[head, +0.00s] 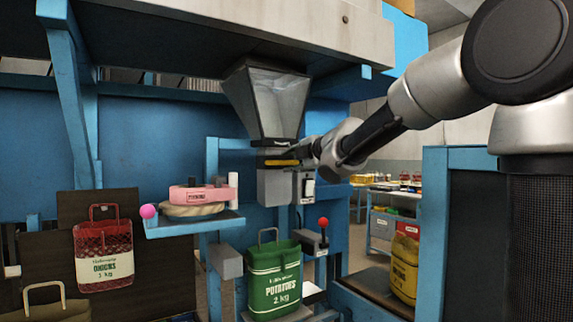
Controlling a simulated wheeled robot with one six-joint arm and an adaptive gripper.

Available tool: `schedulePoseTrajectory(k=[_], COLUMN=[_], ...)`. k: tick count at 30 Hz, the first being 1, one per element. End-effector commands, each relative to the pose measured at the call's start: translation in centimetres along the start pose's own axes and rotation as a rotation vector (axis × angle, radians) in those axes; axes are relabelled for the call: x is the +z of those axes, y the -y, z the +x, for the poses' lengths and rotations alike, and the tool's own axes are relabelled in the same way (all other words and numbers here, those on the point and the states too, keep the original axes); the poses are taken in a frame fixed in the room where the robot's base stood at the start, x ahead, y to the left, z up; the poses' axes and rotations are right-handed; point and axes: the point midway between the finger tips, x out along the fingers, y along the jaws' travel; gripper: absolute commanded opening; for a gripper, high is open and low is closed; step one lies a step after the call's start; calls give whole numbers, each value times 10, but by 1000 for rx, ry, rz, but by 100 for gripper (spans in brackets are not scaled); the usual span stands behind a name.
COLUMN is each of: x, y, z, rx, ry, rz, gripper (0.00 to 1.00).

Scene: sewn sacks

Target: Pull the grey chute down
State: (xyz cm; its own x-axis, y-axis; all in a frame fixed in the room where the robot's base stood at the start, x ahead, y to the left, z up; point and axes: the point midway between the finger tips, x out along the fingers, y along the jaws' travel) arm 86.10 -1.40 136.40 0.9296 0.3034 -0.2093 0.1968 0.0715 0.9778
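The grey chute (275,187) hangs below a dark-framed, see-through funnel (275,100) at the middle of the head view. A yellow bar (281,163) runs across the front of the chute's upper part. My gripper (297,155) is at the right end of this bar, level with it, with the arm reaching in from the right. Its fingers are small and dark here. I cannot tell whether they are open or closed, or whether they touch the bar. A green potato sack (273,279) stands upright under the chute, apart from it, with its handles up.
A red-knobbed lever (322,231) stands right of the green sack. A blue shelf (190,226) at left carries a pink device (202,193). A red onion sack (103,255) is at left and a yellow sack (404,267) at right. A blue-framed panel (435,230) stands at right.

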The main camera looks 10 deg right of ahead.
Motion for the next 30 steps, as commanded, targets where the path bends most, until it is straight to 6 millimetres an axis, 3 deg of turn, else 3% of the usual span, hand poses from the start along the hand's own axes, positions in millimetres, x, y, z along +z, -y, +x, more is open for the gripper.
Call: schedulePoseTrajectory(k=[7, 17, 18, 24, 30], x=[0, 0, 0, 1, 1], y=[0, 0, 0, 0, 0], z=[36, 42, 42, 42, 42], rx=[-1, 0, 0, 0, 0], ry=[0, 2, 2, 2, 2], rz=[3, 3, 3, 4, 4], gripper=[35, 35, 34, 0, 0])
